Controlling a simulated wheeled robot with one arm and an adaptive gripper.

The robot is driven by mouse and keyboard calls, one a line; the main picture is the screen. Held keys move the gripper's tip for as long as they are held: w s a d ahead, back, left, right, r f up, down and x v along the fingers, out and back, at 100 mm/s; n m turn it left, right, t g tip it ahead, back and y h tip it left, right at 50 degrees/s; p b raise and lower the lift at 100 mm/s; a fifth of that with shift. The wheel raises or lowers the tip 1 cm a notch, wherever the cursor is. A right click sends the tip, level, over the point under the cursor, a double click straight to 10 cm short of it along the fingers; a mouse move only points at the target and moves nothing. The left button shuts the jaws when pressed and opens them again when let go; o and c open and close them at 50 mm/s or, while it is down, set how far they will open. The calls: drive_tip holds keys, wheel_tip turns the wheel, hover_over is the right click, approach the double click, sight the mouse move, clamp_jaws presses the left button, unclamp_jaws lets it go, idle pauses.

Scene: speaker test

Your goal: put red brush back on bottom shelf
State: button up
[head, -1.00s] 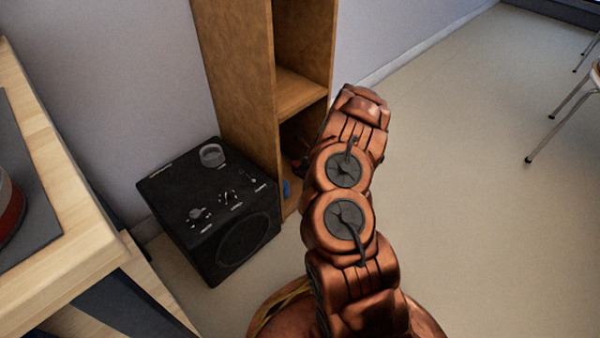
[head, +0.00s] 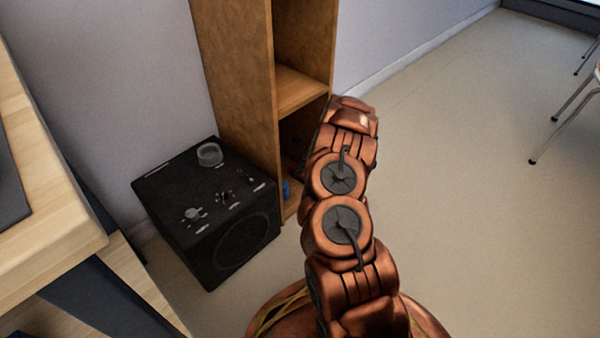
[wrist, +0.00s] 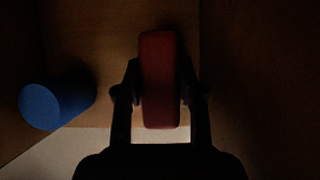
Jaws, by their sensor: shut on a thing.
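The red brush (wrist: 158,80) is between the fingers of my gripper (wrist: 160,92) in the wrist view, and the fingers are shut on it. The brush stands out as a dark red upright block in deep shadow. My gripper is inside the lower part of the wooden shelf unit (head: 232,70), over its bottom shelf (head: 291,204). I cannot tell whether the brush touches the shelf board. In the head view my copper-coloured arm hides most of the bottom compartment, the gripper and the brush.
A blue cylinder (wrist: 55,102) lies left of the brush, also visible in the head view (head: 286,188). A black box with knobs (head: 212,212) stands left of the shelf unit. A wooden table (head: 45,190) is at far left. The floor at right is clear up to chairs (head: 568,112).

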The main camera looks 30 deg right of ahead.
drive_tip(key=shift+f, duration=0.1)
drive_tip(key=o, duration=0.8)
drive_tip(key=p+v, duration=0.6)
drive_tip(key=v, duration=0.6)
